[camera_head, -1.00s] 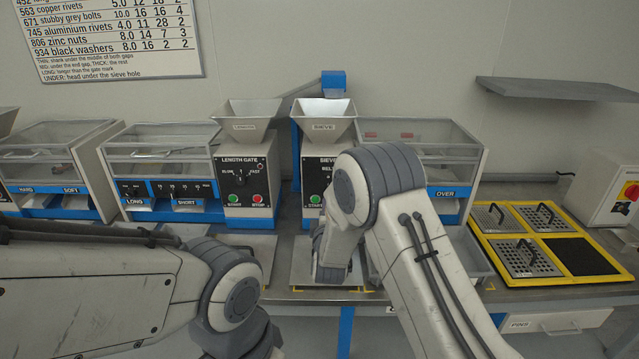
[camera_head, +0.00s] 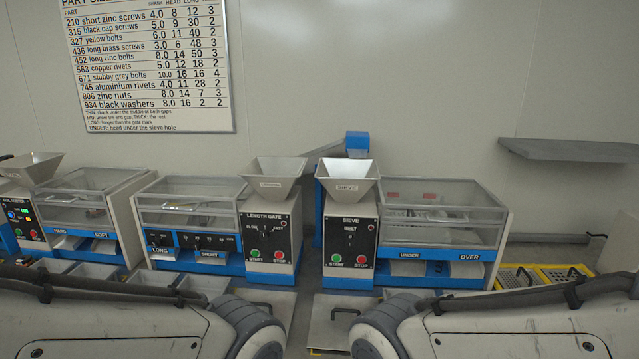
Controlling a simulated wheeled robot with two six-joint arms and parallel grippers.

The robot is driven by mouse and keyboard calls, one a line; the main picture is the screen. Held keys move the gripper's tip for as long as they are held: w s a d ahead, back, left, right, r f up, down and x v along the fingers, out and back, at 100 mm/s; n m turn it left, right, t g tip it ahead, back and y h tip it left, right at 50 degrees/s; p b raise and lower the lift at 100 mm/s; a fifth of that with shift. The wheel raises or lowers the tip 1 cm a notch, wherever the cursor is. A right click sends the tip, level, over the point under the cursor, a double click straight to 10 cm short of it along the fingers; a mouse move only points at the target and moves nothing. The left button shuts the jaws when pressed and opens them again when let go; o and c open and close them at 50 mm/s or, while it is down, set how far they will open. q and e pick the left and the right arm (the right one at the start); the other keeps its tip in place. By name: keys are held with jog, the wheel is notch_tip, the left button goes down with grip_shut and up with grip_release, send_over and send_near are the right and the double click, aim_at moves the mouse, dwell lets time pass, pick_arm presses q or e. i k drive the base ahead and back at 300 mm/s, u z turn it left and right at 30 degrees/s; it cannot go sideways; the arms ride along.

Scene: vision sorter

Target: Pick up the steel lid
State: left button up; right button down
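A flat grey metal plate with a dark handle (camera_head: 333,322) lies on the bench in front of the sieve (camera_head: 350,235); it looks like the steel lid. A similar flat plate with a dark handle (camera_head: 272,310) lies in front of the length gate (camera_head: 270,235), so I cannot be sure which one is meant. My two arms fill the lower left and lower right of the head view and cover part of the bench. Neither gripper shows; both are below the picture or hidden by my arms.
A clear-topped bin unit (camera_head: 440,215) marked UNDER and OVER stands right of the sieve. Another (camera_head: 190,215), marked LONG and SHORT, stands left of the length gate. A yellow-framed rack (camera_head: 515,277) is at right. A wall shelf (camera_head: 570,150) hangs above it.

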aim_at(333, 317)
jog(key=u, duration=0.05)
jog(key=k, duration=0.45)
jog(key=z, duration=0.4)
jog(key=i, duration=0.7)
jog(key=u, duration=0.6)
jog(key=i, duration=0.55)
jog(key=u, duration=0.6)
